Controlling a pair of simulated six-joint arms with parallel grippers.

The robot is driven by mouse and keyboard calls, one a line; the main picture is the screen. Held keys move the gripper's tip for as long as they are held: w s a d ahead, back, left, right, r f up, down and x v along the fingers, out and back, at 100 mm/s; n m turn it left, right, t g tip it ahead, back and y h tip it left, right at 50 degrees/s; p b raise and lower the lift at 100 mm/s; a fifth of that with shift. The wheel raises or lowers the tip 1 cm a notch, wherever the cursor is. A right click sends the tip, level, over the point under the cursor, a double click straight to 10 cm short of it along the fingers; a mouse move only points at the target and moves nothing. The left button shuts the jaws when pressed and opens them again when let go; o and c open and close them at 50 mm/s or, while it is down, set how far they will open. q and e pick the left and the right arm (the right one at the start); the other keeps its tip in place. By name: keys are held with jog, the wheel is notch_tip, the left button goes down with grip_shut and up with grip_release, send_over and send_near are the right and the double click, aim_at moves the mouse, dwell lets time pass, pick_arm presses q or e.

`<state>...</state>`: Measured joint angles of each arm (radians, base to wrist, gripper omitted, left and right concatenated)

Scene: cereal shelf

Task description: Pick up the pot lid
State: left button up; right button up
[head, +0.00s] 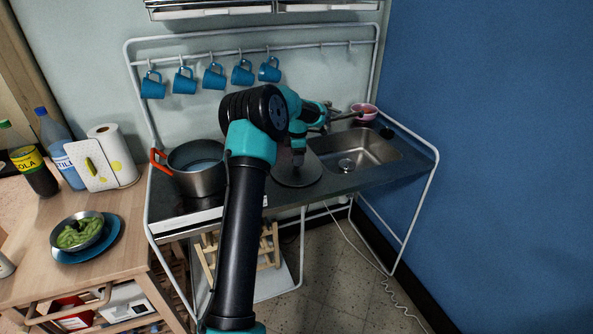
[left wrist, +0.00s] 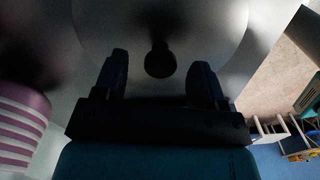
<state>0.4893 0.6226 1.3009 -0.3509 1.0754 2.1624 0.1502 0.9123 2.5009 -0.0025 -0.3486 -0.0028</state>
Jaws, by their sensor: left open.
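The pot lid (head: 290,180) is a dark round disc lying flat on the counter between the pot and the sink. In the left wrist view its pale underlit face (left wrist: 215,35) fills the top, with a dark round knob (left wrist: 160,60) in the middle. My left gripper (head: 298,160) points down over the lid. In the wrist view its open fingers (left wrist: 159,78) stand on either side of the knob, with gaps on both sides. The metal pot (head: 203,182) with orange handles stands to the left, partly hidden by my arm. My right gripper is not seen.
The sink (head: 365,157) lies right of the lid, with a pink bowl (head: 363,109) behind it. Blue mugs (head: 214,77) hang on the rail above. A wooden table (head: 120,265) at left holds bottles, a paper roll (head: 112,160) and a bowl of green food (head: 78,235).

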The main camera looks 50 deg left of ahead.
pick_arm(q)
jog(key=shift+f, duration=1.45)
jog(key=shift+c, duration=0.2)
jog(key=c, duration=1)
